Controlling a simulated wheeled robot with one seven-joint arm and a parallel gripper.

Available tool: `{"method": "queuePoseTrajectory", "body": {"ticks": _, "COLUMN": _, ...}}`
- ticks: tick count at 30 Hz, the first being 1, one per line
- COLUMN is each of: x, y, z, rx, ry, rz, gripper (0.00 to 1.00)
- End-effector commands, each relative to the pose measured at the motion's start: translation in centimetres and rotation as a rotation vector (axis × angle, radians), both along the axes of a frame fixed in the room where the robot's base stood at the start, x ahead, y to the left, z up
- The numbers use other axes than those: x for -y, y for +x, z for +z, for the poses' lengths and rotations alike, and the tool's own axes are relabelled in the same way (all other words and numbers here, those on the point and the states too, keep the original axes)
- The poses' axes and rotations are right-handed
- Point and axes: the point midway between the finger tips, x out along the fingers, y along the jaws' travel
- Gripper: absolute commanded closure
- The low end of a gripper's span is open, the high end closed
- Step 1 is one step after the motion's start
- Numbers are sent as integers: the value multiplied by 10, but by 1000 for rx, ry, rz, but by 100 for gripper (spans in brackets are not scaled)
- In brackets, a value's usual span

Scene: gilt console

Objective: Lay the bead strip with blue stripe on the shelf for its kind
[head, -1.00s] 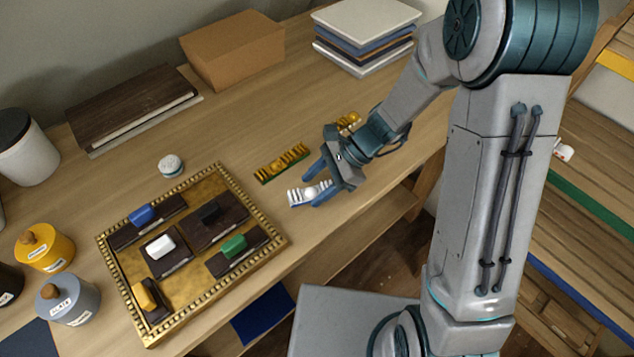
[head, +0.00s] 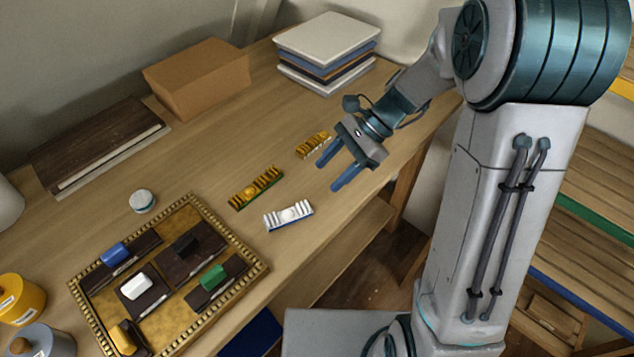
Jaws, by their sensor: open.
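The bead strip with blue stripe (head: 289,216) lies on the wooden console top near its front edge, with white upright beads and a bluish edge. My gripper (head: 328,176) is open and empty, up and to the right of this strip and apart from it. An amber bead strip with a green edge (head: 256,188) lies to its upper left. Another amber strip (head: 313,145) lies farther back, beside my gripper. At the right, a shelf unit shows a blue-edged shelf (head: 582,293), a green-edged shelf (head: 580,208) and a yellow-edged shelf (head: 618,82).
A gilt tray (head: 258,272) with several coloured blocks on dark plates stands at the left front. A small round white-lidded pot (head: 142,201), a cardboard box (head: 197,78), stacked books (head: 328,50) and a dark board (head: 98,140) stand behind. Yellow and grey jars (head: 18,298) are far left.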

Motion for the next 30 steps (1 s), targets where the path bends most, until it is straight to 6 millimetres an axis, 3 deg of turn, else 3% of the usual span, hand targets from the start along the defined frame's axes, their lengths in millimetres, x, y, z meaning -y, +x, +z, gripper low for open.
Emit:
{"method": "queuePoseTrajectory", "body": {"ticks": 11, "x": 12, "y": -4, "z": 13, "rx": 46, "ry": -19, "rz": 35, "gripper": 48}}
{"method": "queuePoseTrajectory", "body": {"ticks": 17, "x": 39, "y": -35, "z": 33, "rx": 283, "ry": -125, "rz": 225, "gripper": 48}}
{"method": "queuePoseTrajectory", "body": {"ticks": 30, "x": 114, "y": -104, "z": 66, "rx": 819, "ry": -471, "rz": 815, "gripper": 48}}
